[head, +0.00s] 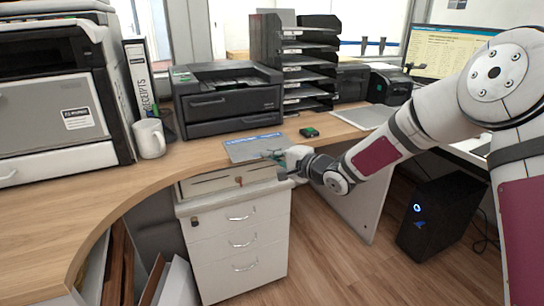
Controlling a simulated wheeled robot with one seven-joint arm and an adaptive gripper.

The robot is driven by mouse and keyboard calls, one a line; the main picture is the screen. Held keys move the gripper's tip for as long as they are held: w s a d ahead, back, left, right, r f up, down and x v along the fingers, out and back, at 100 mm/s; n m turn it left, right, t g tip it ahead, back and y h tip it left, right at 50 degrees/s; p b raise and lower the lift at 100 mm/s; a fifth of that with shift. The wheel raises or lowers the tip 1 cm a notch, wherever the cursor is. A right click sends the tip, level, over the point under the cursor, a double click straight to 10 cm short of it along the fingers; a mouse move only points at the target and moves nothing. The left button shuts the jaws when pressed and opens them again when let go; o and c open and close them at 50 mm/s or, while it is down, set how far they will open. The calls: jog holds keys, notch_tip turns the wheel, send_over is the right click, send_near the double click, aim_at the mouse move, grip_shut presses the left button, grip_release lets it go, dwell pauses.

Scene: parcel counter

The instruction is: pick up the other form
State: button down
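A pale grey-blue form (243,151) with a blue strip along its far edge lies flat on the wooden counter in the head view, in front of the black printer and near the counter's front edge. My gripper (272,157) is at the right part of this form, close to the counter edge. My wrist hides part of the form's near right corner. The fingers are small and dark here, so I cannot tell whether they are open or shut, or whether they touch the form. I cannot make out a second form.
A small black-and-green object (309,132) lies right of the form. The black printer (228,97), a letter-tray stack (305,65) and a white mug (149,138) stand behind or left. A white drawer unit (238,240) is below.

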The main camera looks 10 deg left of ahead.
jog(key=shift+s+d+r+p, duration=0.1)
jog(key=shift+s+d+p, duration=0.4)
jog(key=shift+s, duration=0.35)
jog(key=shift+s+d+r+p, duration=0.1)
jog(key=shift+s+d+p, duration=0.25)
jog(key=shift+s+d, duration=0.35)
jog(key=shift+s+a, duration=0.1)
jog(key=shift+a, duration=0.05)
jog(key=s+d+r+p, duration=0.1)
jog(key=p, duration=0.1)
jog(key=s+d+r+p, duration=0.1)
jog(key=s+r, duration=0.1)
jog(key=shift+s+p, duration=0.2)
jog(key=shift+p, duration=0.2)
